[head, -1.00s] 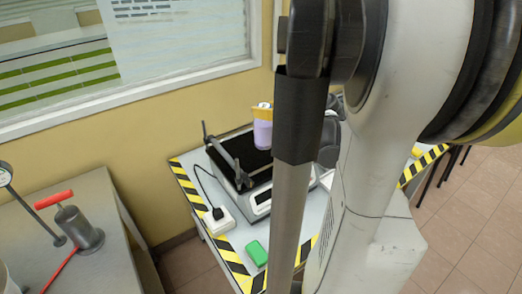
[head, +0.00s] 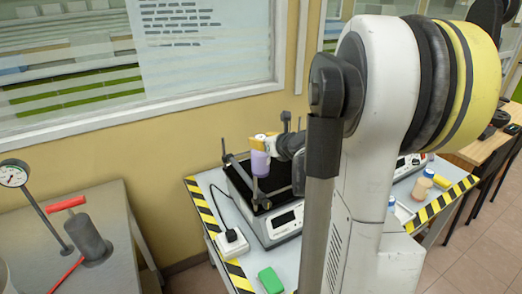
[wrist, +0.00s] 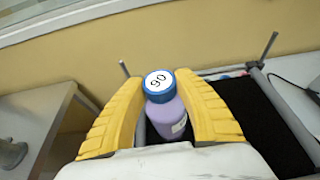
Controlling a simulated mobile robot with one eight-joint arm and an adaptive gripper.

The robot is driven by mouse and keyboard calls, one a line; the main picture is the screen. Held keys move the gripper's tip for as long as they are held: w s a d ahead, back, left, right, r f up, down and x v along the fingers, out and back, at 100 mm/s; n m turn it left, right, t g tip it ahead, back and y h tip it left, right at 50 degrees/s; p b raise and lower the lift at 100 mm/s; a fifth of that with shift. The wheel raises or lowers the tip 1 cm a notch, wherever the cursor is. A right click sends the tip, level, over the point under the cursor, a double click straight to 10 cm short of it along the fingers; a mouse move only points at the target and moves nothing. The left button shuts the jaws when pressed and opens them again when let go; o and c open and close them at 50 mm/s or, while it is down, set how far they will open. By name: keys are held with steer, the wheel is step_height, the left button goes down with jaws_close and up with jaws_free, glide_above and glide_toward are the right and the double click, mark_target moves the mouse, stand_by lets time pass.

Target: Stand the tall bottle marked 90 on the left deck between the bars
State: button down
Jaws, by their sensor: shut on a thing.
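The tall purple bottle (head: 260,163) is upright in my gripper (head: 266,142). In the wrist view, its blue cap marked 90 (wrist: 159,82) sits between the two yellow fingers of my gripper (wrist: 160,100), which are shut on it. The left deck (head: 236,181) is a black plate on a white device, with grey bars (head: 245,180) along its sides. The bottle shows over the left part of this deck, near a bar. In the wrist view, the black deck (wrist: 245,105) extends to the right of the bottle. The bottle's base is hidden, so contact with the deck cannot be told.
A white plug adapter (head: 233,241) and a green block (head: 270,280) lie on the striped table in front. A second device (head: 410,165) and small bottles stand to the right, partly behind my arm. A grey bench (head: 95,225) with a red-handled pump stands left.

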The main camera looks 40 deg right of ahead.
steer(key=shift+f+b, duration=0.4)
steer(key=shift+f, duration=0.85)
steer(key=shift+f, duration=0.2)
steer(key=c, duration=1)
jaws_free()
steer(key=shift+o, duration=0.2)
steer(key=shift+r, duration=0.1)
